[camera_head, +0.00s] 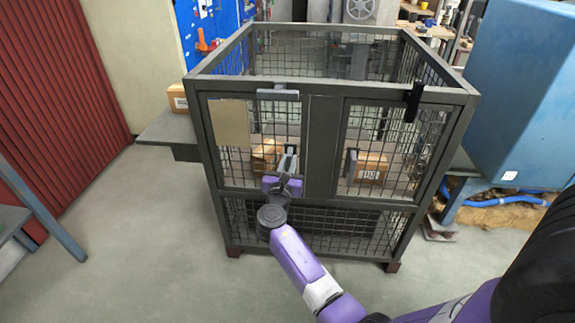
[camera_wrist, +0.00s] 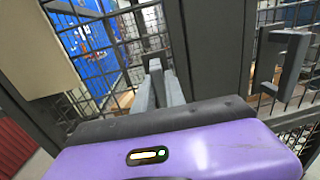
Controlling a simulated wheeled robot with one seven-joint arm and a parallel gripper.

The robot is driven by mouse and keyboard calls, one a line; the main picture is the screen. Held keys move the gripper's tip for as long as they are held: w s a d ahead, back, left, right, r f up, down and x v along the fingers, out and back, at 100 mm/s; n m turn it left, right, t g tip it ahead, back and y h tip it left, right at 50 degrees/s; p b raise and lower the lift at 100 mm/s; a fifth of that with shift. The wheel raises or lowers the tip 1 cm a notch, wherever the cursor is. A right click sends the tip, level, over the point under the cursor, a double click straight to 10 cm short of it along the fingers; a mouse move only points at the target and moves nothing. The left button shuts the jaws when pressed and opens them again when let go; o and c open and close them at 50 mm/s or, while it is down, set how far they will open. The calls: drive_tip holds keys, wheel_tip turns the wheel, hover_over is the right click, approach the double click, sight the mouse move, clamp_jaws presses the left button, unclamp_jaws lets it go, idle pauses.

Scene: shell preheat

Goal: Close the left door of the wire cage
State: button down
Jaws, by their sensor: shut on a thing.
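The wire cage (camera_head: 322,150) stands ahead, dark framed with mesh sides. Its left door (camera_head: 229,124) carries a beige plate and looks level, or nearly level, with the cage front. I cannot tell whether a small gap is left at its edge. My gripper (camera_head: 287,168) is at the right part of this door, with its fingers (camera_wrist: 156,85) shut, apparently on the door's upright grey handle, which the fingers mostly hide. A grey latch (camera_head: 278,94) lies across the top rail above the left door.
The right door's grey handle (camera_head: 350,165) also shows in the wrist view (camera_wrist: 287,66). A black latch (camera_head: 413,101) hangs over that door's top. Cardboard boxes (camera_head: 370,167) sit inside. A blue machine (camera_head: 520,95) stands at right; floor in front is clear.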

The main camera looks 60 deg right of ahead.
drive_tip(key=shift+d+r, duration=0.1)
drive_tip(key=shift+d, duration=0.25)
drive_tip(key=c, duration=1.4)
unclamp_jaws()
drive_tip(key=p+v, duration=0.1)
drive_tip(key=v, duration=0.6)
drive_tip(key=shift+a, duration=0.4)
